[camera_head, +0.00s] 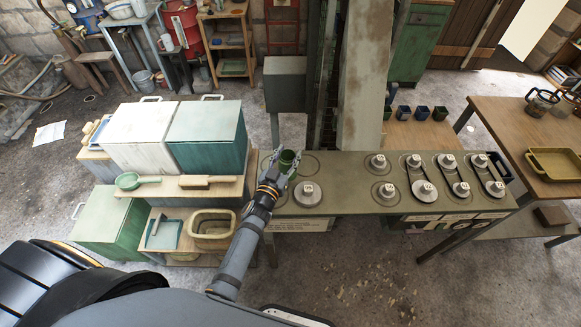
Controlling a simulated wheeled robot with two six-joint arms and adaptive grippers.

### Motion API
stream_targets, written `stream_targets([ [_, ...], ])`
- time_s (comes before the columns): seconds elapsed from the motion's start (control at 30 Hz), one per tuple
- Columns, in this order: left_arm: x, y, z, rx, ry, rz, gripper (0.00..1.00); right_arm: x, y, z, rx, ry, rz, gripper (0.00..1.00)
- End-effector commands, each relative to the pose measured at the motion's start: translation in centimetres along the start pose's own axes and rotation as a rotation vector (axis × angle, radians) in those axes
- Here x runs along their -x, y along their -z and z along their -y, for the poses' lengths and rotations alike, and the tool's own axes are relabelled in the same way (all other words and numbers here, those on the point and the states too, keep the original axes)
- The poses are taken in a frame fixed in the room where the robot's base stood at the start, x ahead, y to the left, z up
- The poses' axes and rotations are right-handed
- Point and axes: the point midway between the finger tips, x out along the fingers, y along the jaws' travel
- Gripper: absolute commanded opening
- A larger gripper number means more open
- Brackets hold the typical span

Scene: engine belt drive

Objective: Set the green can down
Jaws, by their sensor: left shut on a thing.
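The green can (287,161) is at the left end of the long bench (340,205), above or on a marked circle; I cannot tell whether its base touches the bench top. My left gripper (284,165) is shut on the can, with its fingers on both sides of it. The left arm reaches up to it from below and hides part of the bench's left edge. My right gripper does not show.
Grey pulleys stand on the bench, one (307,193) close to the can and several to the right, some joined by belts. White (140,135) and teal (207,135) boxes stand left of the bench. A wooden table (510,125) is at right.

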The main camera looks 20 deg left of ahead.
Motion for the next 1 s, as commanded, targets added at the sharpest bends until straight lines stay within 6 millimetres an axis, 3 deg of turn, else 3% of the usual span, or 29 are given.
stream_targets([
  [0.03, -0.5, -0.8, -0.1, -0.001, 0.0, -0.002, 0.0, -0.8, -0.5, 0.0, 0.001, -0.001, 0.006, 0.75],
  [0.27, -1.0, -1.2, -0.2, 0.0, 0.0, -0.002, 0.0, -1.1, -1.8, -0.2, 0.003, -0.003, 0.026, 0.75],
  [0.4, -1.6, -3.9, -0.3, -0.001, 0.0, 0.001, 0.0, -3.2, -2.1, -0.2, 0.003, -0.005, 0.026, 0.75],
  [0.5, -1.6, -4.9, -0.3, 0.0, 0.0, 0.0, 0.0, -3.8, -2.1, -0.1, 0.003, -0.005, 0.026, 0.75],
  [0.93, -1.6, -5.3, -0.3, -0.001, 0.0, -0.001, 0.0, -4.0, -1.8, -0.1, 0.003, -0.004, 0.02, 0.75],
  [0.97, -1.6, -5.2, -0.3, -0.001, 0.0, 0.0, 0.49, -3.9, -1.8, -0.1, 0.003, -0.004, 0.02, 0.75],
  [1.0, -1.6, -5.2, -0.3, -0.001, 0.0, 0.0, 0.55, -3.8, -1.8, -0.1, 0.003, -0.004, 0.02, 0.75],
])
